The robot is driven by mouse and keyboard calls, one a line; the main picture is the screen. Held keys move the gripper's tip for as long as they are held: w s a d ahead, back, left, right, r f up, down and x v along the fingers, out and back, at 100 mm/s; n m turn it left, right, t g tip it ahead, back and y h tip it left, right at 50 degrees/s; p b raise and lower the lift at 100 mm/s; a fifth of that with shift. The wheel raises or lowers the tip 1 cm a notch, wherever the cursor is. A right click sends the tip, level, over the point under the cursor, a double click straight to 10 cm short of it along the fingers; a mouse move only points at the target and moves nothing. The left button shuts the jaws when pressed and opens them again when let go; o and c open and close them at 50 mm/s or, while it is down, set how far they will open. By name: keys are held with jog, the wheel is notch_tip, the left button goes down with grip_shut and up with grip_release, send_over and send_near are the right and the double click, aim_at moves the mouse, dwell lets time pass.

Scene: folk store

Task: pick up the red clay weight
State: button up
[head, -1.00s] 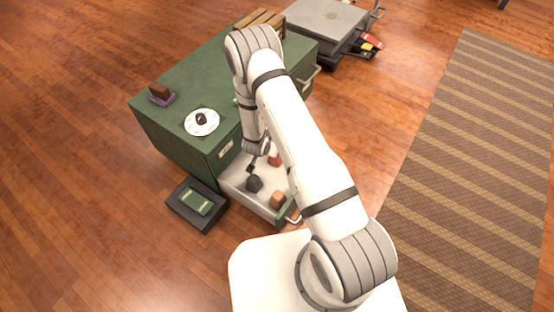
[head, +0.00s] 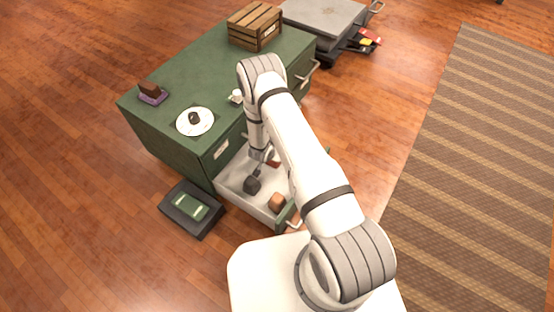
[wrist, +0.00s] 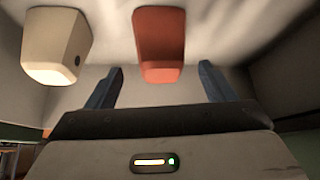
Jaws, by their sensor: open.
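The red clay weight (wrist: 160,45) is in the upper middle of the wrist view, ahead of my gripper (wrist: 160,68) and roughly between its two blue-grey fingers. The fingers are apart with nothing held; I cannot tell whether the weight's near end reaches between them. In the head view a bit of the red weight (head: 273,163) shows in the open drawer (head: 232,185), partly hidden by my arm. My gripper is low in that drawer, mostly hidden. A cream weight (wrist: 57,45) stands left of the red one in the wrist view.
A dark block (head: 252,186) and a tan block (head: 276,202) lie in the drawer. A dark shape (wrist: 290,70) is at right in the wrist view. A plate (head: 195,122) and wooden crate (head: 254,27) stand on the green cabinet (head: 180,75). A black tray (head: 191,209) lies on the floor.

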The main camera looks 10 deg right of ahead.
jog(key=x, duration=0.2)
jog(key=shift+w+d+f+b, duration=0.1)
jog(key=shift+w+f+b, duration=0.05)
jog(key=shift+f+b, duration=0.2)
jog(key=shift+c, duration=0.5)
jog(key=c, duration=1.2)
jog(key=shift+o, duration=0.2)
jog(key=shift+r, duration=0.15)
